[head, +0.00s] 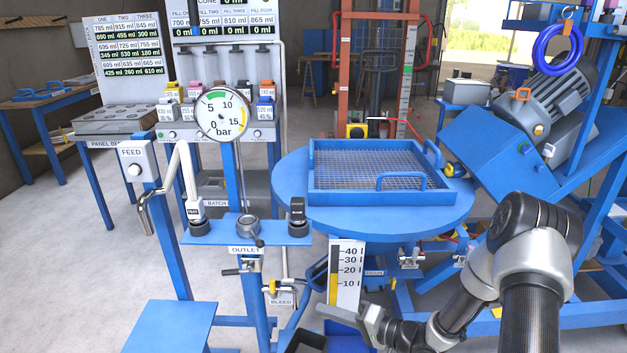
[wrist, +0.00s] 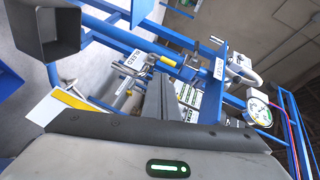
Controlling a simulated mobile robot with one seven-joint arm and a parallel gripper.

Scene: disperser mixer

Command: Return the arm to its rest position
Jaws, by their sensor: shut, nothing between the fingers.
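My arm (head: 530,255) comes up from the lower right of the head view, bends at a black and white elbow, and reaches down and left. My gripper (head: 328,310) is at the bottom centre of that view, in front of the round blue table and just below the scale marked 10 to 40. In the wrist view my gripper (wrist: 160,92) shows as dark fingers closed together, with nothing held. The wrist view is tilted and shows the outlet and gauge side of the frame.
The round blue table (head: 290,205) bears a blue mesh tray (head: 345,197). Left of it stand the pressure gauge (head: 221,115) and the outlet valves. A blue motor stand (head: 500,150) is close behind my elbow. A blue platform (head: 170,325) is at lower left. Open floor lies farther left.

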